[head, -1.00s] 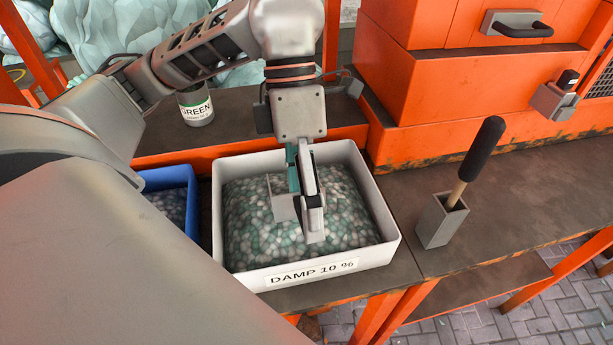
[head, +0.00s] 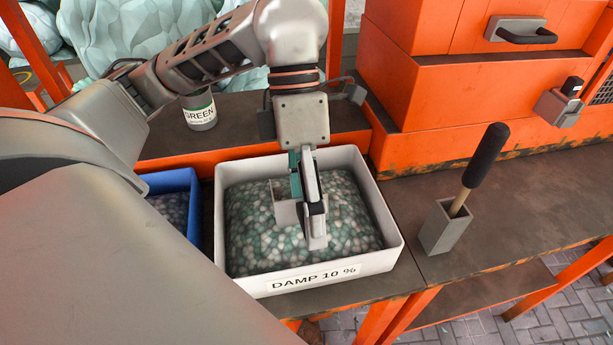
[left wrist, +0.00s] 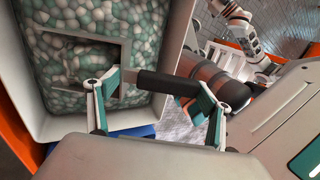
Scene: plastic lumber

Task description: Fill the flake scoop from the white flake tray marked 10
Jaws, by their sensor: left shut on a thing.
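The white flake tray (head: 385,222), labelled "DAMP 10 %", stands on the bench and holds a mound of green, white and grey flakes (head: 255,235). My left gripper (head: 310,190) points down over the middle of the tray. It is shut on the dark handle (left wrist: 165,84) of the flake scoop, which crosses between its fingers in the left wrist view. The grey box-shaped scoop (head: 285,210) is at the flake surface, partly behind the fingers. How deep it sits and how full it is cannot be told. My right gripper is not in view.
A blue tray (head: 194,205) with darker flakes stands close on the left. A jar labelled GREEN (head: 199,112) is behind. A grey holder (head: 445,228) with a black-handled tool (head: 484,155) stands to the right. Orange machinery (head: 450,95) fills the back right.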

